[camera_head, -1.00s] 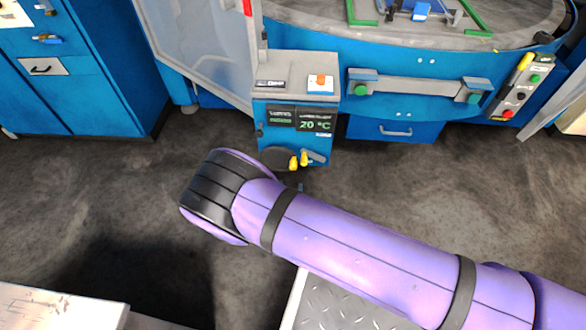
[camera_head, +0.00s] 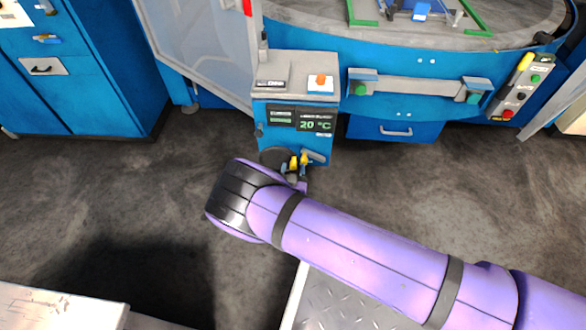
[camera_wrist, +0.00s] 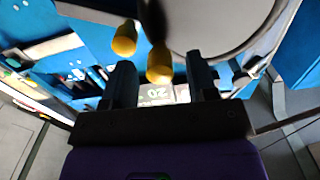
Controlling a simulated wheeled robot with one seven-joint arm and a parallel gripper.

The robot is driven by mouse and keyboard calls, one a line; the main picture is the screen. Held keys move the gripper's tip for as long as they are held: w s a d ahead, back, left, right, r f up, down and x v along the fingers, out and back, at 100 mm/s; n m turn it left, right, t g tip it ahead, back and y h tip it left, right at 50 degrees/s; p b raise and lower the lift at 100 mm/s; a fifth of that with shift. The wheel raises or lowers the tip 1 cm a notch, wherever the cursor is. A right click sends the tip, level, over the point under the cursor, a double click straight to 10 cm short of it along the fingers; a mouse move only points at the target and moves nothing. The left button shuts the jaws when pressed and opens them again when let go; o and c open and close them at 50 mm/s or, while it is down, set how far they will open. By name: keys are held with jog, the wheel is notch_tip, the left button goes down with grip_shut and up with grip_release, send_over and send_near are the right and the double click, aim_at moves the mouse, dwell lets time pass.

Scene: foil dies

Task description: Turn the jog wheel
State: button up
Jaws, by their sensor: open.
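The jog wheel is a dark disc (camera_head: 271,155) low on the front of the small blue control cabinet, partly hidden by my arm. In the wrist view it is a large grey disc (camera_wrist: 225,25) at the top. A yellow knob (camera_wrist: 159,63) by its edge appears between my fingertips, the fingers on either side; I cannot tell if they touch it. A second yellow knob (camera_wrist: 125,38) is up and left of it, outside the fingers. My gripper (camera_wrist: 160,82) is open. In the head view it is small and dark beside the yellow knobs, partly hidden.
The control cabinet (camera_head: 262,130) carries a display reading 20 °C and an orange button (camera_head: 320,80). A grey lever (camera_head: 317,156) is right of the knobs. A large round blue machine (camera_head: 430,65) stands to the right, a blue cabinet (camera_head: 100,75) to the left.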

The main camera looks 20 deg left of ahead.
jog(key=shift+w+a, duration=0.1)
jog(key=shift+w, duration=0.15)
grip_shut()
jog(key=shift+a+r+n, duration=0.1)
jog(key=shift+r+n, duration=0.2)
jog(key=shift+n, duration=0.3)
grip_release()
jog(key=shift+s, duration=0.1)
jog(key=v, duration=1)
jog(key=shift+s, duration=0.3)
dwell(0.9)
